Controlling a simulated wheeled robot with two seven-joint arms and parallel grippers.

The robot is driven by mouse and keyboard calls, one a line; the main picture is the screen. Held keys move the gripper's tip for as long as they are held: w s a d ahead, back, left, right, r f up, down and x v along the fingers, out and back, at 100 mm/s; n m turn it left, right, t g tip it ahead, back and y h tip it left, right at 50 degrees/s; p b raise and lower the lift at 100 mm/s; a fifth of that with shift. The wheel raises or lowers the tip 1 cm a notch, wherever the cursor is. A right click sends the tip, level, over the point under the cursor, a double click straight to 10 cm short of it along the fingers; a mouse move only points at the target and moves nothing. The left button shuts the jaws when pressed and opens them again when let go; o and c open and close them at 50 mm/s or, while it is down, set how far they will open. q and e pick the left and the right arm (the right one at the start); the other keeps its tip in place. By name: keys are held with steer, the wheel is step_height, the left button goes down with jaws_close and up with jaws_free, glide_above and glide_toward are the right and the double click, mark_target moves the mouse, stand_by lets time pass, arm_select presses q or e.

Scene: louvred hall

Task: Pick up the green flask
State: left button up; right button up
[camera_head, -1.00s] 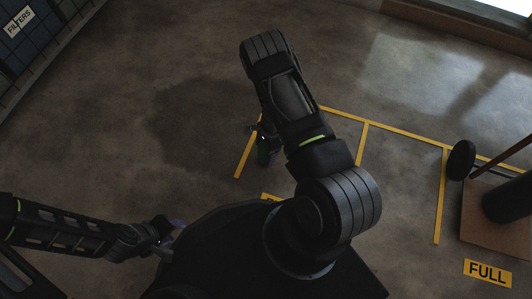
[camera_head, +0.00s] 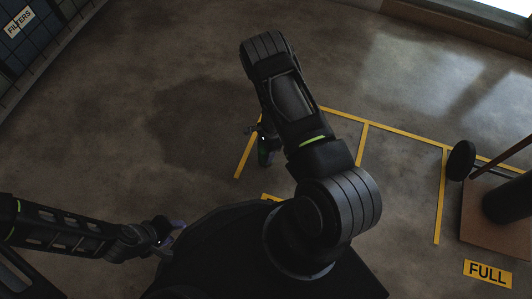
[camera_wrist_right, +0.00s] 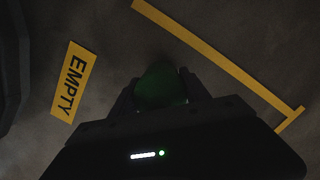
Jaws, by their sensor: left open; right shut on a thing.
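The green flask (camera_wrist_right: 160,84) shows dark green in the right wrist view, between the two fingers of my right gripper (camera_wrist_right: 160,92). The fingers are shut on it, one on each side. In the head view the right gripper (camera_head: 263,140) is partly hidden behind my right arm, and only a small dark green part of the flask (camera_head: 265,156) shows. I cannot tell whether the flask touches the floor. My left gripper (camera_head: 165,236) is open and empty at the lower left, well away from the flask.
Yellow lines (camera_head: 363,146) mark bays on the bare concrete floor. A yellow EMPTY label (camera_wrist_right: 73,82) lies beside the gripper, and a FULL label (camera_head: 487,273) is at the lower right. A brown board (camera_head: 480,222) with a dark cylinder is at the right. The floor to the left is clear.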

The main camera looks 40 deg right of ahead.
jaws_close()
steer(key=shift+r, duration=0.1)
step_height(320, 180, up, 10)
steer(key=p, duration=0.4)
stand_by(0.6)
